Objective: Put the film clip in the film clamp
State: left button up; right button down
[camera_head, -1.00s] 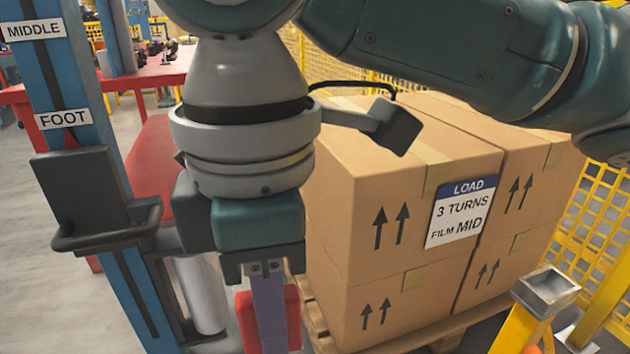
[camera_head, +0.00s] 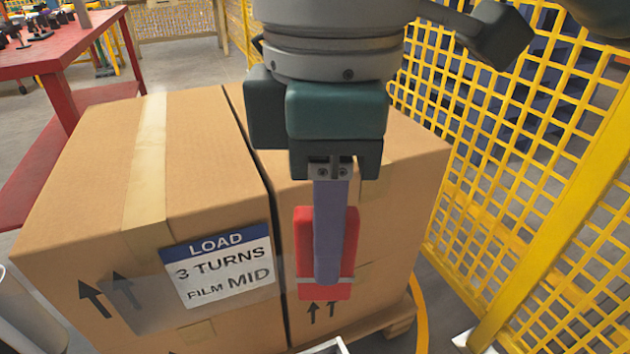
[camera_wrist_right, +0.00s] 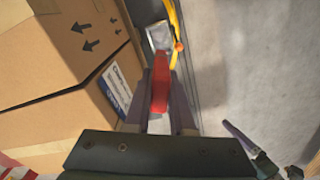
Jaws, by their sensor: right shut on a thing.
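The red film clip (camera_head: 349,240) is between the purple fingers of my right gripper (camera_head: 328,272), which is shut on it. They are in front of the boxes' right part in the head view. In the right wrist view the clip (camera_wrist_right: 160,85) shows as a narrow red block between the fingers. A faint clear film band (camera_head: 140,302) runs from the left towards the clip. A square metal cup (camera_head: 325,347), possibly the film clamp, is cut off at the bottom edge; it also shows beyond the clip in the wrist view (camera_wrist_right: 158,36). What seems my left gripper (camera_wrist_right: 240,134) shows partly at lower right.
Large cartons (camera_head: 90,190) with a "3 turns, film mid" label (camera_head: 222,268) stand on a wooden pallet (camera_head: 400,325). A yellow mesh fence (camera_head: 500,110) is close on the right. A white roll (camera_head: 25,315) is at lower left, a red table (camera_head: 60,52) behind.

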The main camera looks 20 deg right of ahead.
notch_tip(320, 180, down, 20)
jog(key=b, duration=0.9)
jog(key=shift+a, duration=0.1)
jog(key=c, duration=0.8)
grip_release()
jog(key=shift+f, duration=0.1)
jog(key=shift+o, duration=0.2)
